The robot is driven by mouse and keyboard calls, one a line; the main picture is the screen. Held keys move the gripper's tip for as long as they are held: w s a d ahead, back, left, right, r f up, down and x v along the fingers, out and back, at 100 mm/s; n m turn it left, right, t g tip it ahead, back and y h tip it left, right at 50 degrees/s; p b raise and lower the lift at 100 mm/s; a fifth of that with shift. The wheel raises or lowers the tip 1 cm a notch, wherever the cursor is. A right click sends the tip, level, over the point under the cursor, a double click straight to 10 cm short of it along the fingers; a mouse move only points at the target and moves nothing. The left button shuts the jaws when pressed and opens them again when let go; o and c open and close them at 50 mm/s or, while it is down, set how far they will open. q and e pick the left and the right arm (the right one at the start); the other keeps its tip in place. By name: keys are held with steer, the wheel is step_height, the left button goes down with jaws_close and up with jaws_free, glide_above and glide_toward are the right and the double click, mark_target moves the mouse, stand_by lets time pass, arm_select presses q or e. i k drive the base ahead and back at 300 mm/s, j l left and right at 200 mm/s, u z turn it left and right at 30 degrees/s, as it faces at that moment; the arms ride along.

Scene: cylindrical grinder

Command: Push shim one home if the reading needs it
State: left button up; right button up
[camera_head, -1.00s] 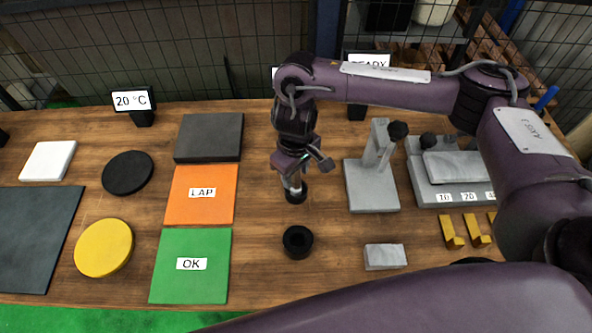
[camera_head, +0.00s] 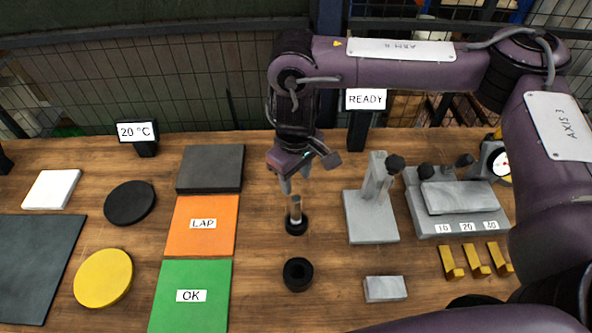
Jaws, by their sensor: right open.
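Three gold shim-like pieces lie apart on the wood before the grey fixture (camera_head: 425,213): the left one (camera_head: 451,262) nearest label 10, then the middle one (camera_head: 476,261) and the right one (camera_head: 499,259). None carries a readable name, so I cannot tell which is shim one. A dial gauge (camera_head: 500,163) with a white face sits at the fixture's right end; its reading is too small to tell. My right gripper (camera_head: 296,184) is open and empty, pointing down just above a small metal pin (camera_head: 296,211) upright in a black holder (camera_head: 296,226). My left gripper is out of view.
A grey stand (camera_head: 370,222) with a black knob, a grey block (camera_head: 385,289) and a black ring (camera_head: 298,274) are nearby. Orange LAP (camera_head: 185,240) and green OK (camera_head: 180,318) plates lie left. A READY sign (camera_head: 366,99) stands behind. My right arm spans the right side.

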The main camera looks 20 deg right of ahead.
mark_target(451, 261)
steer(key=k, duration=1.5)
